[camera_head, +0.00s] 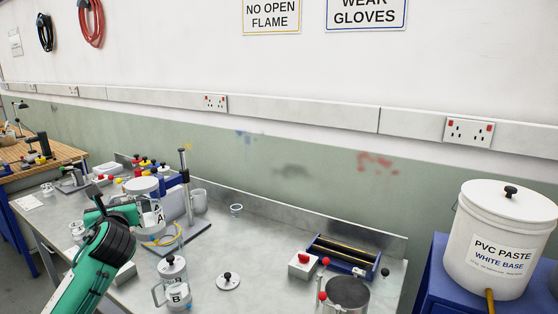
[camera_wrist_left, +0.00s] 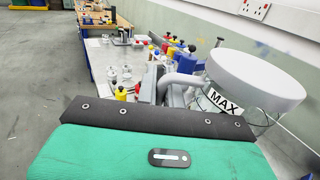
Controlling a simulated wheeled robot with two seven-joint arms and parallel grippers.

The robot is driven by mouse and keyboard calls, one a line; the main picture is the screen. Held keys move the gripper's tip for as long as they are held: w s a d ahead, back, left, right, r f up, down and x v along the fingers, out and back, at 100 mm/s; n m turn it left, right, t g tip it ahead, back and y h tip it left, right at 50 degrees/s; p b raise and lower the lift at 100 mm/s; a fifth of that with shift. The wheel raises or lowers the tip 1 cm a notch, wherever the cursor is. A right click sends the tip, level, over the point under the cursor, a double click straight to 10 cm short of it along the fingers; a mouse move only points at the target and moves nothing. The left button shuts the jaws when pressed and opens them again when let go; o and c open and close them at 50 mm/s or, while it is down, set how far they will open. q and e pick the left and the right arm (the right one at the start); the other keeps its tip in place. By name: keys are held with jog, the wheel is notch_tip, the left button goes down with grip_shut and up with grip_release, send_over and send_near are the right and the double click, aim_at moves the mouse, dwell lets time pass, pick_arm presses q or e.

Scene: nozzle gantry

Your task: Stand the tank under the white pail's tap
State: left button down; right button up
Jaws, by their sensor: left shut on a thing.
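The tank, a clear vessel marked A (camera_head: 158,216) with a round white top, is at the left part of the grey bench. My left gripper (camera_head: 124,207) is shut on its near left side; the exact grip is partly hidden by my wrist. In the left wrist view the white top (camera_wrist_left: 255,80) and a MAX label show beside the grey fingers (camera_wrist_left: 182,84). I cannot tell whether its base touches the bench. The white pail (camera_head: 502,232), labelled PVC PASTE, stands on a blue stand at the far right. Its orange tap (camera_head: 490,301) points down, cut by the frame edge. My right gripper is out of view.
A lidded clear jug marked B (camera_head: 174,283) stands close in front of the tank.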

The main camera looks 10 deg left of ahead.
aim_at(143, 234)
pick_arm(q)
jog(key=d+f+m+t+h, duration=0.1)
jog(key=d+f, duration=0.1)
jog(key=d+f+m+t+h, duration=0.1)
jog(key=d+f+h, duration=0.1)
jog(key=d+f, duration=0.1)
jog(key=s+d+f+m+t+h, duration=0.1)
jog(key=d+f+h, duration=0.1)
jog(key=d+f, duration=0.1)
jog(key=shift+f+m, duration=0.15)
jog(key=shift+m, duration=0.25)
jog(key=s+d+f+m+t+h, duration=0.1)
jog(key=s+d+f+m+h, duration=0.3)
jog(key=s+d+f+h, duration=0.5)
jog(key=s+d+f+m+h, duration=0.45)
jog(key=d+f, duration=0.25)
jog(key=d, duration=0.4)
jog(key=d+n+t+y, duration=0.1)
jog(key=d+n+y, duration=0.2)
jog(key=d+y, duration=0.3)
jog(key=shift+d+r, duration=0.25)
jog(key=shift+d, duration=0.75)
jog(key=shift+w+n, duration=0.1)
jog(key=shift+n, duration=0.15)
